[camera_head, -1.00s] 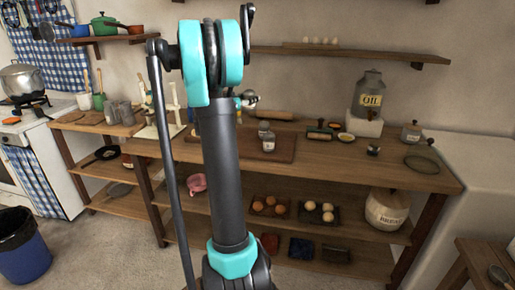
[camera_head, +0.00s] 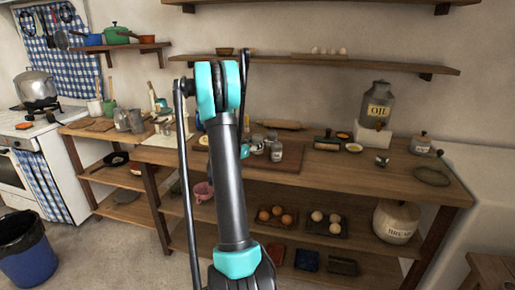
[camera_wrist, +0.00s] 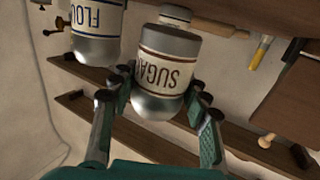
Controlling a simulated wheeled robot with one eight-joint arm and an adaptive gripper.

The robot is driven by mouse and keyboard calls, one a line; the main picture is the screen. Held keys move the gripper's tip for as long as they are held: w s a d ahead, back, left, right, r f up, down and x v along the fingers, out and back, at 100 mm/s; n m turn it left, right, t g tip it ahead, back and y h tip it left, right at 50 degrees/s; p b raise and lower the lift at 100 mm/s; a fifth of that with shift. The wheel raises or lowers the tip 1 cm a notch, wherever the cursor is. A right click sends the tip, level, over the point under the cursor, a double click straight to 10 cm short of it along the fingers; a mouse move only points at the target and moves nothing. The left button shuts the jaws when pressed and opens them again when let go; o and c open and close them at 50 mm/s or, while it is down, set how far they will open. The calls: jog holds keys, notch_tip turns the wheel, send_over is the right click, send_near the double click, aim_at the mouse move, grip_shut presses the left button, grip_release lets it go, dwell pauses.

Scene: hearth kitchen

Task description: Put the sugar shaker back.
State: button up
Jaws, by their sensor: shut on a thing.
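The sugar shaker (camera_wrist: 168,65), a pale jar with a grey metal end and a "SUGAR" label, shows upside down in the wrist view. My gripper (camera_wrist: 160,88) is shut on it, with one finger on each side. A flour shaker (camera_wrist: 97,20) of similar make is close beside it, partly cut off by the frame edge. In the head view my arm hides most of the gripper. A labelled shaker (camera_head: 277,152) stands on the wooden board (camera_head: 285,164) just right of my arm; its label is too small to read.
A rolling pin (camera_head: 283,125) lies behind the board. A narrow wall shelf (camera_head: 400,67) runs above.

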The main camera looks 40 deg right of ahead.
jog(key=shift+f, duration=1.3)
jog(key=o, duration=1.2)
jog(key=shift+f, duration=0.15)
jog(key=shift+o, duration=0.2)
jog(key=shift+a, duration=0.25)
jog(key=f+v, duration=0.1)
jog(key=v, duration=1)
jog(key=s+a+f+n+y, duration=0.4)
jog(key=s+a+n+y, duration=0.3)
jog(key=s+a, duration=0.5)
jog(key=s+a+f+n+y, duration=0.4)
jog(key=s+a+n+y, duration=0.4)
jog(key=s+a, duration=0.5)
jog(key=a+y, duration=0.1)
jog(key=a, duration=0.6)
jog(key=shift+s+a+y, duration=0.15)
jog(key=shift+s+y, duration=0.05)
jog(key=shift+y, duration=0.2)
